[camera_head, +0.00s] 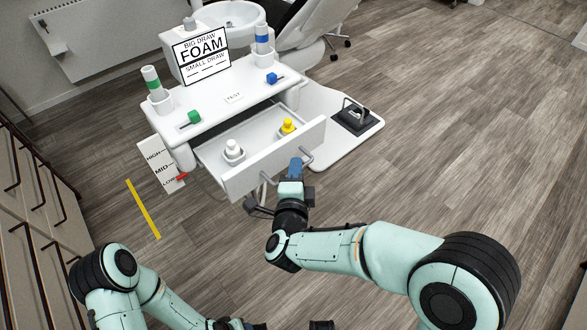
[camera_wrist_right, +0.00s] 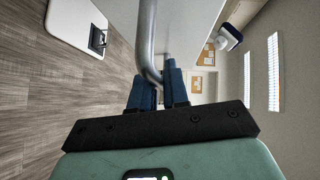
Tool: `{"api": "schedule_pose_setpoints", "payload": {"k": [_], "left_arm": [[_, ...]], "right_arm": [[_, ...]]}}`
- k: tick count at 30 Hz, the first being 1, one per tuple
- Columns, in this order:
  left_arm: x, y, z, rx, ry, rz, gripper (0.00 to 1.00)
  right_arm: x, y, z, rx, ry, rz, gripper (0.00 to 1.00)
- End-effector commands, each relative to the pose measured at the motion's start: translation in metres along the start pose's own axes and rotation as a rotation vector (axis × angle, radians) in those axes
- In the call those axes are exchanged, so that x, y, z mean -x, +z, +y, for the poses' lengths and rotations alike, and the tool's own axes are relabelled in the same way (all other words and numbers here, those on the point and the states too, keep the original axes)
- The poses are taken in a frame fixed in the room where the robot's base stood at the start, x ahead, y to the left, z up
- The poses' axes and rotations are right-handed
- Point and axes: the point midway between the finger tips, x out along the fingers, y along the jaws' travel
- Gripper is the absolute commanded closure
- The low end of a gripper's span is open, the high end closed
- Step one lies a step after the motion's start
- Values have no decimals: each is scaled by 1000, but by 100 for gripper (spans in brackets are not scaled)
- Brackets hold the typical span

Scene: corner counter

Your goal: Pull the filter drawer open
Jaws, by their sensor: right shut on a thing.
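The filter drawer (camera_head: 275,162) is pulled out from under the white counter unit, and its inside shows. A white knobbed piece (camera_head: 233,151) and a yellow one (camera_head: 288,127) stand in it. My right gripper (camera_head: 296,168) is at the drawer front, shut on the grey bar handle (camera_head: 307,155). In the right wrist view, the blue fingers (camera_wrist_right: 158,88) are at the curved metal handle (camera_wrist_right: 147,38); the exact contact is partly hidden. My left arm is at the lower left; only dark parts near its gripper show at the bottom edge.
The white counter top (camera_head: 215,97) carries a FOAM sign (camera_head: 202,56), two banded cylinders, and green and blue valves. A HIGH-MID-LOW gauge board (camera_head: 160,164) stands left. A black device (camera_head: 355,116) sits on a white plate at right. The wood floor at right is clear.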

Motion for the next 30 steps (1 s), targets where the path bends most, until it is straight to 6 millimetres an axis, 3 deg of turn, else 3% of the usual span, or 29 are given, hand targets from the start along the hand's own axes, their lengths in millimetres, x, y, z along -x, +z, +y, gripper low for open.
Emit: {"api": "schedule_pose_setpoints", "payload": {"k": [6,7,8,20,30], "left_arm": [[0,0,0,0,0,1,49],[0,0,0,0,0,1,49],[0,0,0,0,0,0,49],[1,1,0,0,0,-3,49],[9,11,3,-3,2,-31,49]], "right_arm": [[0,2,0,1,0,-5,100],[0,2,0,1,0,-5,75],[0,2,0,1,0,-4,68],[8,1,-1,0,0,-3,68],[78,2,-2,1,-1,-8,68]]}}
